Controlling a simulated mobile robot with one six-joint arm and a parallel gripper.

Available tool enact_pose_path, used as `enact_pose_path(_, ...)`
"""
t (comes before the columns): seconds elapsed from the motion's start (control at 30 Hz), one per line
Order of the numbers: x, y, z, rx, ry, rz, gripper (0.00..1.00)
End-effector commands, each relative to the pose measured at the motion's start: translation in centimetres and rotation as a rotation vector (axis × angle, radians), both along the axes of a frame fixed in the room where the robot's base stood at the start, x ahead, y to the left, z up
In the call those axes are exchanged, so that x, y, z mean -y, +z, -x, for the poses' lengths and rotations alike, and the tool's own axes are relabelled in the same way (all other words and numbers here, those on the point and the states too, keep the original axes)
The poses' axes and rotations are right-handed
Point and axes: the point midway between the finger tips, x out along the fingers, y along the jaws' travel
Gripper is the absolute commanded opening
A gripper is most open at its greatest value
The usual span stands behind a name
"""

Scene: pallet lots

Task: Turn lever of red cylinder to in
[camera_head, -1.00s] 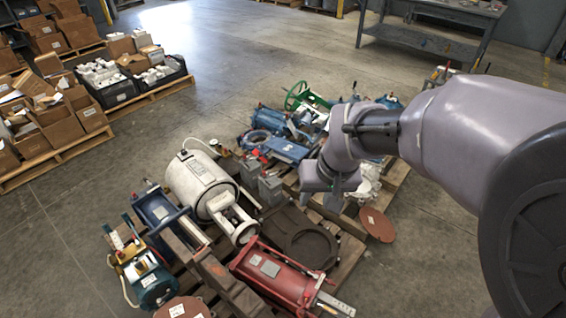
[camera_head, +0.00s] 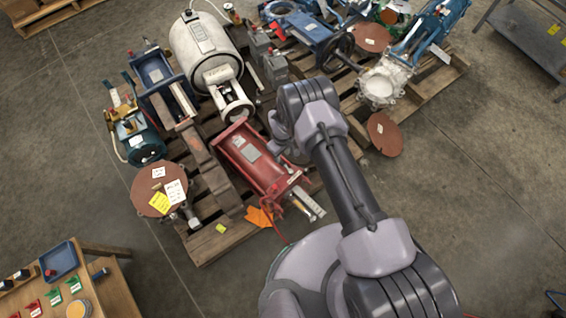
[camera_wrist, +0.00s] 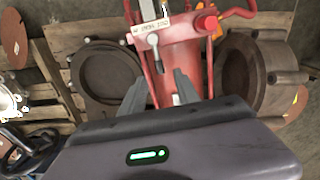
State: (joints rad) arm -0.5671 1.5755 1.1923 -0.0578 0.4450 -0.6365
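The red cylinder (camera_head: 252,163) lies on a pallet in the middle of the head view. The wrist view shows its end close up (camera_wrist: 182,58), with a small white label plate (camera_wrist: 150,28) whose print is too small to read surely. A grey lever (camera_wrist: 154,48) is pivoted just below the plate and points down in the picture, toward my gripper. My gripper (camera_wrist: 160,88) is open, its two grey fingers spread on either side of the lever's line, with nothing seen held.
A red knob (camera_wrist: 207,22) and red hose sit beside the lever. A white cylinder (camera_head: 204,48), a blue unit (camera_head: 158,78) and a rusty round plate (camera_head: 157,190) crowd the pallet.

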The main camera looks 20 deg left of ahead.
Motion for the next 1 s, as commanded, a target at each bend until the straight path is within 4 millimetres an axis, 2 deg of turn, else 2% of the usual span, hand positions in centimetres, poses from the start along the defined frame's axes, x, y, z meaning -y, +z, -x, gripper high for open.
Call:
enact_pose_path(0.03,0.0,-2.1,0.1,-0.001,0.0,0.0,0.38)
enact_pose_path(0.1,0.0,-3.8,0.1,-0.001,0.0,0.001,0.38)
enact_pose_path(0.23,0.0,-6.0,0.1,0.0,0.0,0.0,0.38)
enact_pose_path(0.4,-0.1,-6.9,0.1,0.0,-0.001,0.0,0.38)
enact_pose_path(0.67,-0.1,-6.9,0.1,0.0,-0.002,0.0,0.38)
enact_pose_path(0.8,-0.1,-6.9,0.1,0.0,-0.002,0.0,0.1)
enact_pose_path(0.87,-0.1,-6.9,0.1,0.0,-0.002,0.0,0.0)
enact_pose_path(1.0,-0.1,-6.9,0.1,0.0,-0.002,0.0,0.0)
